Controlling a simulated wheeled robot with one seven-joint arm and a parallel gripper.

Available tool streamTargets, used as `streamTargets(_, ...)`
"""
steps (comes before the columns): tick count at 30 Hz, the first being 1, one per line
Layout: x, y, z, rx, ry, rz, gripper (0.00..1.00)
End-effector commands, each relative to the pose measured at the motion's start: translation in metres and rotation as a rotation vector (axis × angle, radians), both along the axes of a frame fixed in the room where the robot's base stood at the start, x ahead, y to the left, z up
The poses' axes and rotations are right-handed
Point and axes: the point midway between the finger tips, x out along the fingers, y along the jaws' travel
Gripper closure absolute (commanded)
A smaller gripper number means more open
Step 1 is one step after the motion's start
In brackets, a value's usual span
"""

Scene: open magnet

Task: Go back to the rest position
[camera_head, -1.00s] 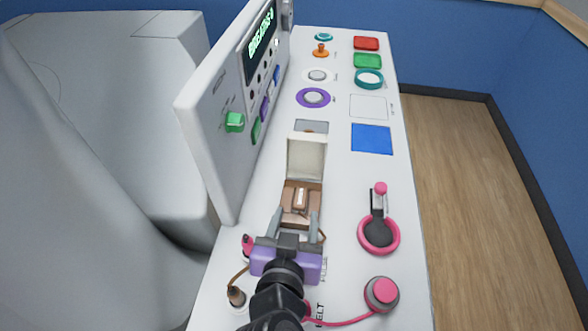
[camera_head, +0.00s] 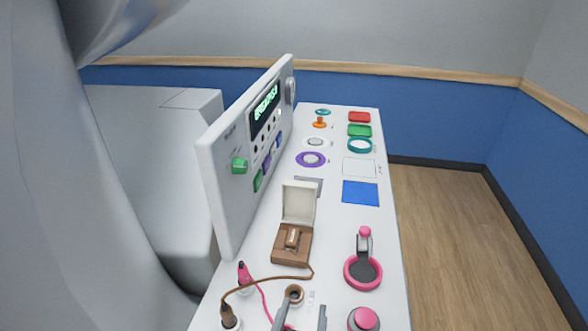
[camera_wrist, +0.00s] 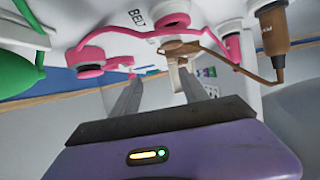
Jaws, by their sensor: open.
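My gripper (camera_head: 302,318) shows only by its two grey fingers at the bottom edge of the head view. They are apart, with nothing seen between them. In the wrist view my gripper (camera_wrist: 160,92) has its fingers spread over a purple body, and cords and plugs lie beyond them. A brown box (camera_head: 292,246) with its pale lid raised stands on the white bench, beyond my gripper. A small brown piece sits in it.
A brown ring (camera_head: 295,293) stands close to my fingers. A brown cord (camera_head: 265,279) and a pink plug (camera_head: 244,274) lie left of it. A pink ring holder (camera_head: 362,272) is at right. An upright control panel (camera_head: 230,190) borders the bench's left side. A blue square (camera_head: 360,193) lies farther back.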

Motion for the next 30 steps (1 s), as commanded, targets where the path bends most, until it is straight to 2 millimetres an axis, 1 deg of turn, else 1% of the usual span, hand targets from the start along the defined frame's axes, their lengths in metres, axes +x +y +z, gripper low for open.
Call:
streamTargets(2,0.0,0.0,0.0,-0.002,0.0,0.001,0.48)
streamTargets(4,0.002,0.004,0.003,-0.029,-0.01,0.03,0.48)
streamTargets(8,0.006,0.017,0.01,-0.047,-0.034,0.097,0.48)
streamTargets(13,0.011,0.038,0.024,-0.055,-0.08,0.198,0.48)
streamTargets(18,0.005,0.055,0.031,-0.061,-0.128,0.322,0.48)
streamTargets(20,0.001,0.058,0.031,-0.064,-0.144,0.365,0.48)
streamTargets(23,-0.009,0.058,0.029,-0.065,-0.172,0.433,0.48)
streamTargets(26,-0.024,0.053,0.025,-0.062,-0.201,0.494,0.48)
streamTargets(29,-0.043,0.038,0.02,-0.055,-0.234,0.54,0.48)
streamTargets(30,-0.053,0.03,0.019,-0.051,-0.247,0.552,0.48)
